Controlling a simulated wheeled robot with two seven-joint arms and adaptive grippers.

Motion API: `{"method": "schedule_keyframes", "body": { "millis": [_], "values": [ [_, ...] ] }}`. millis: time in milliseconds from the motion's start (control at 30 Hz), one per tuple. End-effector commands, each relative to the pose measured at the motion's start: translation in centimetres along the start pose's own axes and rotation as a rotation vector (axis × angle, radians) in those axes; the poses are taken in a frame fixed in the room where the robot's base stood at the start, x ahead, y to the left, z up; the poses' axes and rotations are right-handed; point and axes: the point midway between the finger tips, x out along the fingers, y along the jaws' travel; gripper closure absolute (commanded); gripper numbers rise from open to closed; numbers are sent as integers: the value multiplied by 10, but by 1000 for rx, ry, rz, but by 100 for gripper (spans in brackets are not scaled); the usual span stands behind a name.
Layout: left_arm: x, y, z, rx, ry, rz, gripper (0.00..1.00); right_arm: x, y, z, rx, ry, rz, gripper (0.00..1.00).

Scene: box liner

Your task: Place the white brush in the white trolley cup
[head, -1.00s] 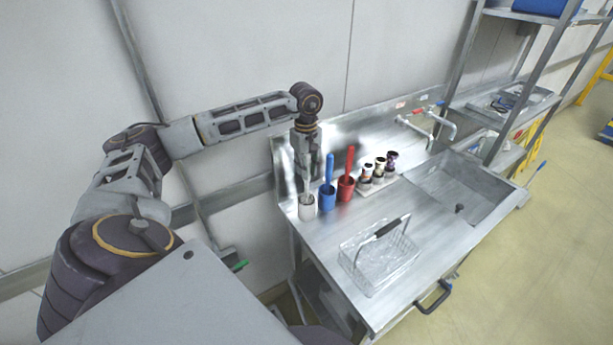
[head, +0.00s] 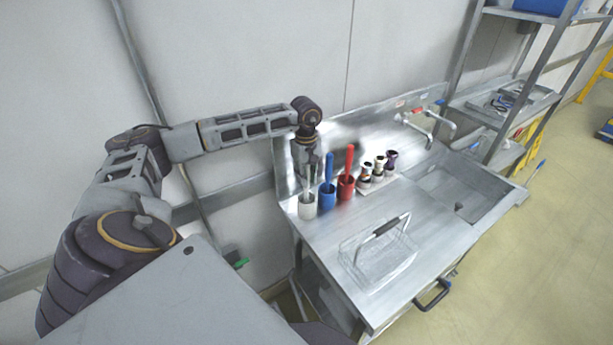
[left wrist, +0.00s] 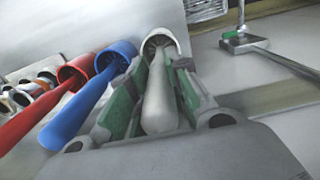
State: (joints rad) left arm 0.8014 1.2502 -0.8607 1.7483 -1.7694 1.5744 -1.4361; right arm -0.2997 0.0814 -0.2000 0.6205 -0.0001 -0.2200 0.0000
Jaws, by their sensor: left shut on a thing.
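My left gripper (head: 311,176) points down above the white trolley cup (head: 307,208), at the left end of the row of cups on the steel trolley. It is shut on the white brush (left wrist: 160,97); its fingers with green pads (left wrist: 152,100) lie on both sides of the white handle in the left wrist view. The brush's far end reaches into the mouth of the white cup (left wrist: 160,37). How deep it sits in the cup is hidden. My right gripper is not in view.
A blue brush in a blue cup (head: 327,198) stands close to the right, then a red brush in a red cup (head: 346,189). A rack of small bottles (head: 378,176) follows. A wire basket (head: 378,252) stands in front; a sink (head: 455,190) is at the right.

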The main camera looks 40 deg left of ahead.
Motion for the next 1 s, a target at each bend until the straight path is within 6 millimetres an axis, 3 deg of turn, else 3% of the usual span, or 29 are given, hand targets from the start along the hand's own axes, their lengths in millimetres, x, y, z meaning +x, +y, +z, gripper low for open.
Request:
{"method": "schedule_keyframes", "body": {
  "millis": [167, 200, 333, 833, 1000],
  "values": [
    [4, 0, 0, 0, 0, 0, 100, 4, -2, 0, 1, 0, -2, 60],
    [3, 0, 0, 0, 0, 0, 76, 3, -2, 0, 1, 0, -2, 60],
    [3, 0, 0, 0, 0, 0, 60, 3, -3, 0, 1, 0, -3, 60],
    [0, 0, 0, 0, 0, 0, 60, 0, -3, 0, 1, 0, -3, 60],
    [-12, 1, -1, -1, 2, 4, 60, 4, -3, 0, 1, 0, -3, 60]
  ]
}}
